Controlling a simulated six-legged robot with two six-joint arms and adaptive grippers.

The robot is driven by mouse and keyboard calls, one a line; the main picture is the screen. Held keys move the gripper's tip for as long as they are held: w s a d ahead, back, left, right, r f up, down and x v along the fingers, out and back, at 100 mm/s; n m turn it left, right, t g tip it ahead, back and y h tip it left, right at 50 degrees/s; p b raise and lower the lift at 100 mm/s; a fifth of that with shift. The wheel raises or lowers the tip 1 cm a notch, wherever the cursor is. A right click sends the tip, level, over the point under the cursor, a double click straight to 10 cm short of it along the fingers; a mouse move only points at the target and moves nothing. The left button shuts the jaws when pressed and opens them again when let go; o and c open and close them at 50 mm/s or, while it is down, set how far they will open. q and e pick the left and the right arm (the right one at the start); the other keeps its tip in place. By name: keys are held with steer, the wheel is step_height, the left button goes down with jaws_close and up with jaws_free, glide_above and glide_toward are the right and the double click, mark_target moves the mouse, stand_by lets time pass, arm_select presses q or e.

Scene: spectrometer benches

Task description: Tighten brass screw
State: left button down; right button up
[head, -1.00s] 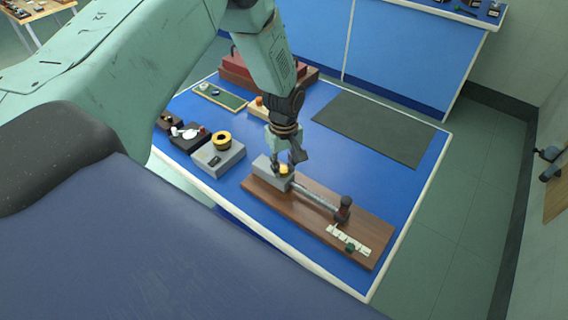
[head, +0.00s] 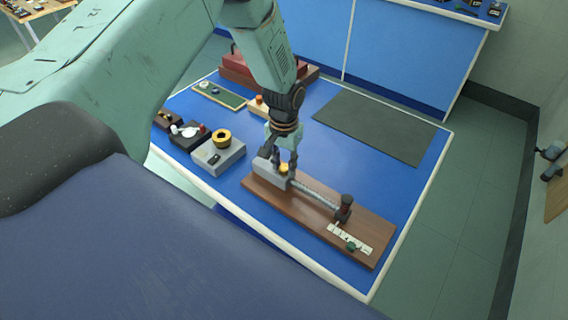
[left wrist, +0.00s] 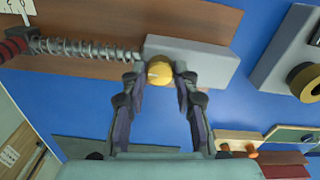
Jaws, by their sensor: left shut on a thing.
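The brass screw (head: 284,168) is a round yellow head on the grey block (head: 266,174) at the left end of a brown wooden board. It also shows in the left wrist view (left wrist: 159,72), with a pale mark on its face. My left gripper (head: 284,163) comes down over it from above. In the left wrist view its two fingertips (left wrist: 160,76) touch the screw from both sides, so it is shut on it. The screw sits at the block's edge beside the spring. My right gripper is not in view.
A spring rod (head: 318,195) runs along the wooden board (head: 310,217) to a dark red-banded post (head: 344,208). A white scale strip (head: 350,239) lies near it. A grey box with a yellow ring (head: 222,138) stands left. A dark mat (head: 378,127) lies flat behind, with bare blue table around.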

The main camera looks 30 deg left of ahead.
mark_target(284, 167)
arm_select(q)
steer(key=shift+m+b, duration=0.35)
steer(key=shift+m, duration=1.85)
steer(key=c, duration=1)
jaws_free()
steer(key=shift+r, duration=0.1)
step_height(284, 167, up, 12)
steer(key=shift+f, duration=0.15)
